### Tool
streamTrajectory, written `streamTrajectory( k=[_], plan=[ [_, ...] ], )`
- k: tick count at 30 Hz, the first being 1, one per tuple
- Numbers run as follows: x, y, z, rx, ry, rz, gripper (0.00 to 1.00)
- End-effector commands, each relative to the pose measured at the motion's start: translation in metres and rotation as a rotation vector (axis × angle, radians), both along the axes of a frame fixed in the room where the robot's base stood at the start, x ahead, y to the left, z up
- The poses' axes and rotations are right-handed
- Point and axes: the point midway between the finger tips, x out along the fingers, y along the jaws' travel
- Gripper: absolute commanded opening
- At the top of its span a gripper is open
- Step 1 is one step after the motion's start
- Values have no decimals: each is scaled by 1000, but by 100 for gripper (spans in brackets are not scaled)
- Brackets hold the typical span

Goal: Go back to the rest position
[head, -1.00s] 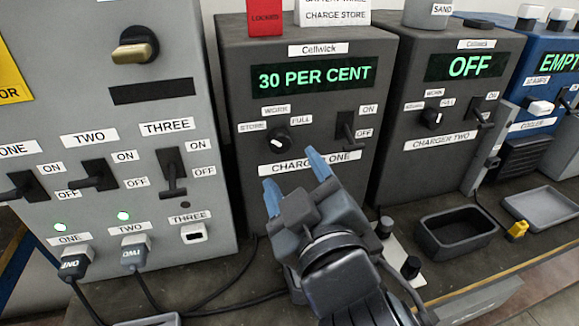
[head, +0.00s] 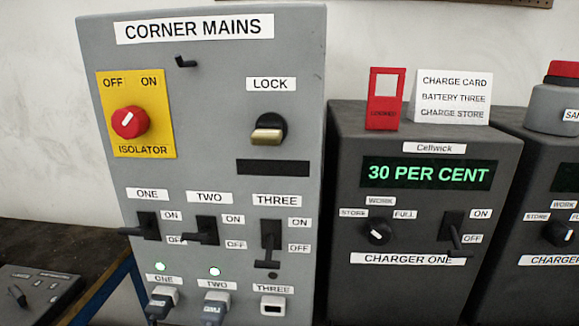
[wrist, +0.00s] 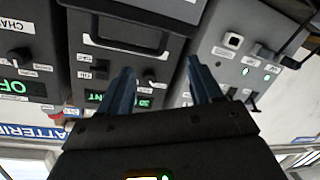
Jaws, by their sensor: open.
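My gripper (wrist: 160,75) shows in the wrist view with its two blue fingers apart and nothing between them. It is in front of the charger one unit, whose picture is upside down there. My gripper and arm are out of the head view. In the head view, charger one (head: 343,230) reads 30 PER CENT on its green display (head: 428,174). The grey corner mains cabinet (head: 215,80) stands to its left. Whether the fingers touch anything is not clear, but none seems in contact.
Plugs (head: 163,303) sit in sockets one and two, with green lights lit above them. A red tag (head: 384,112) and a white card (head: 451,97) stand on charger one. A dark bench (head: 50,245) lies at lower left. Charger two (head: 550,180) is at right.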

Motion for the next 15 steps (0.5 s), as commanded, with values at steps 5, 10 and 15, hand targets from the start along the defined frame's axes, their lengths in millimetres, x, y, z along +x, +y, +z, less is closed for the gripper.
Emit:
streamTrajectory(
  k=[5, 10, 15],
  plan=[
    [-59, -15, -30, 105, 61, 10, 65],
    [-114, -28, -44, 216, 102, -8, 65],
    [-169, -43, -45, 327, 131, -51, 65]
  ],
)
